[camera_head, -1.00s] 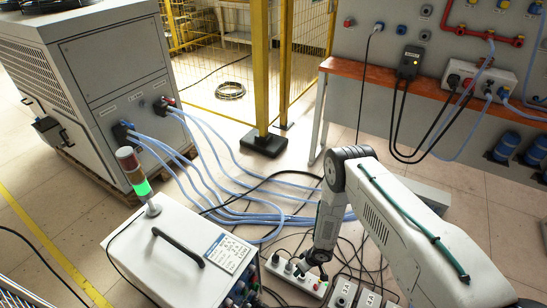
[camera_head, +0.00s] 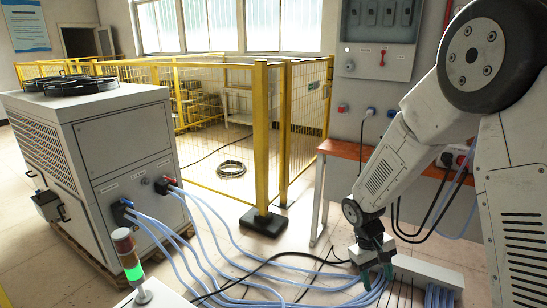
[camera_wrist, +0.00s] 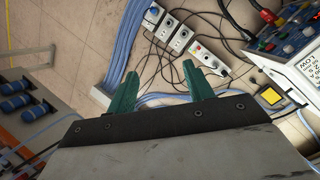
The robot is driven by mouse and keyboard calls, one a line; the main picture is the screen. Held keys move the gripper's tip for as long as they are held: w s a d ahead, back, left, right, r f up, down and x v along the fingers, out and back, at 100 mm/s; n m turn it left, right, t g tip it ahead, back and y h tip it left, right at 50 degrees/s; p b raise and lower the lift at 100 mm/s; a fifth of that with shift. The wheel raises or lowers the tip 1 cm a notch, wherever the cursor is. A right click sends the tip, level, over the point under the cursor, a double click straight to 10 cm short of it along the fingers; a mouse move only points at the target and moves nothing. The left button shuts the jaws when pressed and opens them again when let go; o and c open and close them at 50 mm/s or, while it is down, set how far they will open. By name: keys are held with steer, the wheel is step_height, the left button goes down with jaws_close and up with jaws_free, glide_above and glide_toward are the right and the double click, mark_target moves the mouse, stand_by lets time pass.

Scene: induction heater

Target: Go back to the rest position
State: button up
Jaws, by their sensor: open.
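My gripper (camera_head: 377,276) hangs pointing down at the lower right of the head view, in front of the bench. Its two green fingers also show in the wrist view (camera_wrist: 161,86). They are spread apart with nothing between them. In the wrist view, white socket strips (camera_wrist: 180,40) with plugs and black cables lie on the floor past the fingertips. My gripper appears to be above the floor and clear of them.
Blue hoses (camera_head: 215,260) run along the floor from the grey cabinet (camera_head: 125,145). A signal tower (camera_head: 127,255) glows green at lower left. A yellow fence (camera_head: 262,150) and an orange-topped bench (camera_head: 340,150) stand behind. Open floor lies between cabinet and fence.

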steer(key=s+r+m+t+y, duration=0.3)
steer(key=s+r, duration=2.2)
steer(key=r, duration=0.1)
steer(key=shift+a+t, duration=0.4)
